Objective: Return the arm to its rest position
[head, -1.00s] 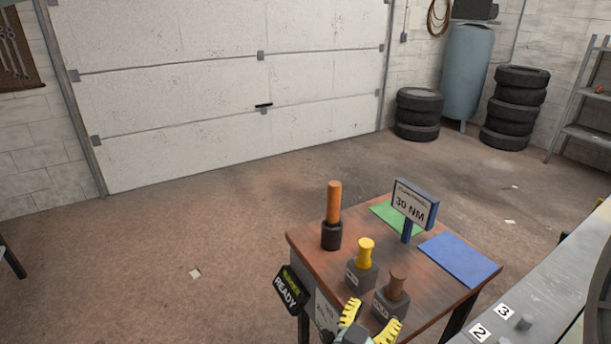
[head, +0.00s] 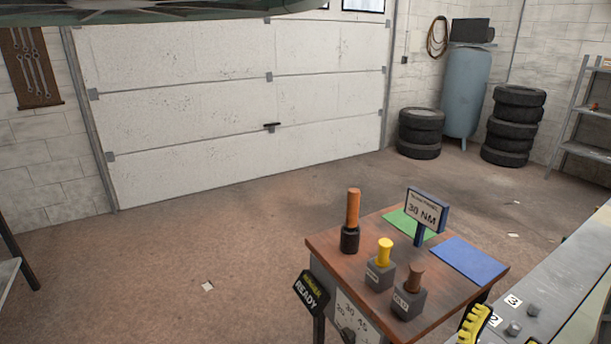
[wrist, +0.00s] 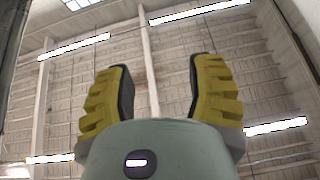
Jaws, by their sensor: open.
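My gripper (wrist: 160,90) is open and empty in the wrist view. Its two yellow ridged fingers stand apart, with only the ceiling and its lamps behind them. In the head view one yellow finger (head: 473,325) shows at the lower right edge, between the wooden table (head: 345,262) and the grey bench. The rest of the gripper is cut off by the picture's lower edge there.
The wooden table carries an orange-handled tool (head: 353,208), a yellow-topped block (head: 383,262), a brown-topped block (head: 410,292), a 30 NM sign (head: 427,208) and green and blue mats (head: 468,260). A READY sign (head: 311,291) stands at its left. The grey bench (head: 560,290) lies right.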

